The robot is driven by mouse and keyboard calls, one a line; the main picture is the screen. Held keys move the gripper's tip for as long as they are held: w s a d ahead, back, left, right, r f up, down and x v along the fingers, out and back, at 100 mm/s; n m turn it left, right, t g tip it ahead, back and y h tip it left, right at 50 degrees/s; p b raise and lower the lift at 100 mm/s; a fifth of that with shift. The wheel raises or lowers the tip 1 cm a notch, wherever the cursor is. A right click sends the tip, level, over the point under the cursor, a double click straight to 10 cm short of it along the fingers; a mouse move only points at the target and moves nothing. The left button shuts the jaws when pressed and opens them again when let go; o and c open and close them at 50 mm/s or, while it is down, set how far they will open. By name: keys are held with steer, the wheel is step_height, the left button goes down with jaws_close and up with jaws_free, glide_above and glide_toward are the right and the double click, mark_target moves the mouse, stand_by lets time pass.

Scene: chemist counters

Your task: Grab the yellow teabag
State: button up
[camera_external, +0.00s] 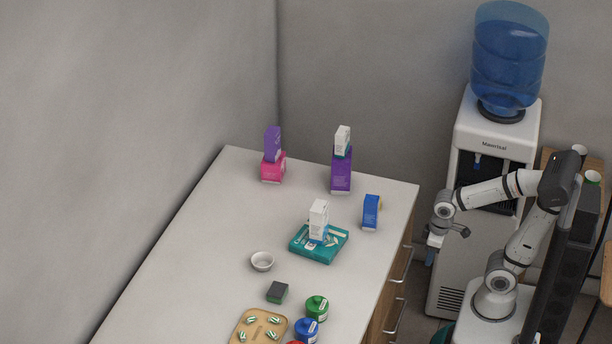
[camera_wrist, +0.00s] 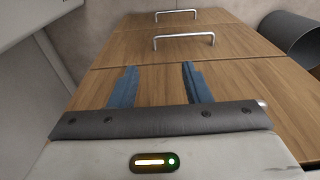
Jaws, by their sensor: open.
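I cannot make out a yellow teabag for certain in either view. A small yellowish thing (camera_external: 380,203) shows partly behind the blue box (camera_external: 371,212) near the counter's right edge; it is too small to identify. My gripper (camera_external: 431,258) hangs beside the counter's right side, in front of the water dispenser, apart from everything on the counter. In the wrist view my gripper (camera_wrist: 158,75) has its two blue fingers spread, with nothing between them. They face wooden drawer fronts.
The white counter (camera_external: 215,240) holds stacked boxes, a teal box (camera_external: 318,256), a white bowl (camera_external: 262,261), several coloured jars and a tan tray (camera_external: 243,338). The water dispenser (camera_external: 493,125) stands right of it. Drawer handles (camera_wrist: 184,38) stick out from the wooden fronts.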

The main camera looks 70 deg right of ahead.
steer(key=w+r+m+p, duration=0.2)
steer(key=r+p, duration=1.2)
steer(key=r, duration=0.1)
steer(key=w+r+m+p, duration=0.1)
steer(key=w+r+p, duration=0.2)
steer(key=r+p, duration=1.2)
steer(key=w+d+f+m, duration=0.2)
steer(key=w+m, duration=0.2)
steer(key=w, duration=0.1)
steer(key=w+d+f+m+g+y, duration=0.1)
steer(key=w+d+f+m, duration=0.1)
steer(key=w+f+m, duration=0.1)
steer(key=w+d+f+m, duration=0.2)
steer(key=w+m, duration=0.2)
steer(key=w, duration=0.2)
steer(key=shift+w+d+f+m+g+y, duration=0.2)
steer(key=shift+w+m+g+y, duration=0.1)
steer(key=shift+w+m, duration=0.1)
steer(key=shift+w+d+f, duration=0.1)
steer(key=shift+f, duration=0.15)
steer(key=shift+f+m, duration=0.3)
steer(key=shift+f, duration=0.05)
steer(key=f, duration=0.3)
steer(key=a+f+p, duration=0.1)
steer(key=f, duration=0.2)
steer(key=shift+s+a+f, duration=0.2)
steer(key=shift+f, duration=0.2)
steer(key=shift+c, duration=0.3)
